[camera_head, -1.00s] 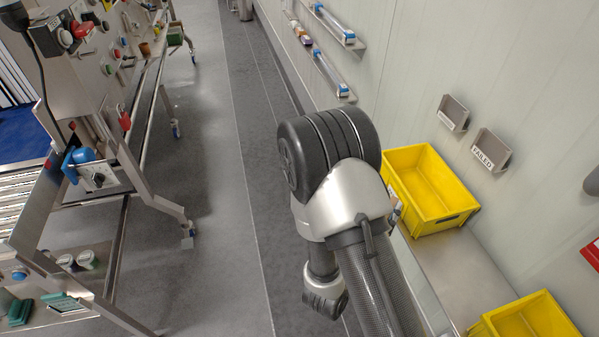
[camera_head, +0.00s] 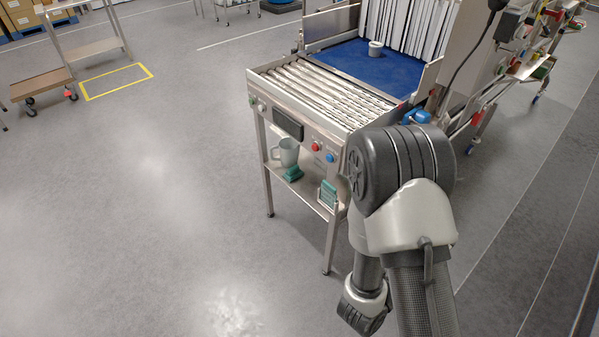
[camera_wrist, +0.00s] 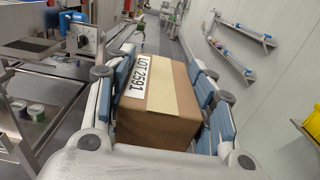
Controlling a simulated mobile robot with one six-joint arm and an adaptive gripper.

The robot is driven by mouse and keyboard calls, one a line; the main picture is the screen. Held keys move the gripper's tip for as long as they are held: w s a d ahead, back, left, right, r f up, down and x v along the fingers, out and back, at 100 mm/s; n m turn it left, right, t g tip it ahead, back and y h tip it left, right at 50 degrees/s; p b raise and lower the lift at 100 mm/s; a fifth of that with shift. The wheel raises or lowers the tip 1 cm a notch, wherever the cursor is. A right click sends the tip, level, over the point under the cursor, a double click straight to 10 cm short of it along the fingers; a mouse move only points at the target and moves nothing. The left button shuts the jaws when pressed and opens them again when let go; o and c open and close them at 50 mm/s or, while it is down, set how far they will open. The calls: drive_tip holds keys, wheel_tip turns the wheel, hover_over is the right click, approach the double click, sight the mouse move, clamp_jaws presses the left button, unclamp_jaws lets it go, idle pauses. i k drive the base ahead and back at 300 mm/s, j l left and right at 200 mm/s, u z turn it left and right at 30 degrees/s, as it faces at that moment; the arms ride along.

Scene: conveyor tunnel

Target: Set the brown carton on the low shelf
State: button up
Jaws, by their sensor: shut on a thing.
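In the wrist view a brown carton (camera_wrist: 155,122) with pale tape and a white "LOT 2591" label sits between the blue-padded fingers of my gripper (camera_wrist: 162,68). The gripper is shut on it, with pads at both sides, clear of any surface that I can see. The head view shows my arm, but the gripper and carton are not visible there. In the head view a low shelf (camera_head: 311,197) runs under the roller table at the centre. It bears a grey mug and green items. I cannot tell if this is the task's shelf.
The roller conveyor (camera_head: 325,95) leads to a blue belt (camera_head: 370,62). The floor at left is wide and clear. Wall shelves (camera_wrist: 240,33) show in the wrist view.

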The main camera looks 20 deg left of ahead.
sight(312, 187)
drive_tip(key=i+j+u, duration=0.4)
drive_tip(key=i+j, duration=0.25)
drive_tip(key=j, duration=0.15)
drive_tip(key=i+j+u, duration=0.35)
drive_tip(key=i+j, duration=0.3)
drive_tip(key=i, duration=0.45)
drive_tip(key=i+l, duration=0.2)
drive_tip(key=l, duration=0.2)
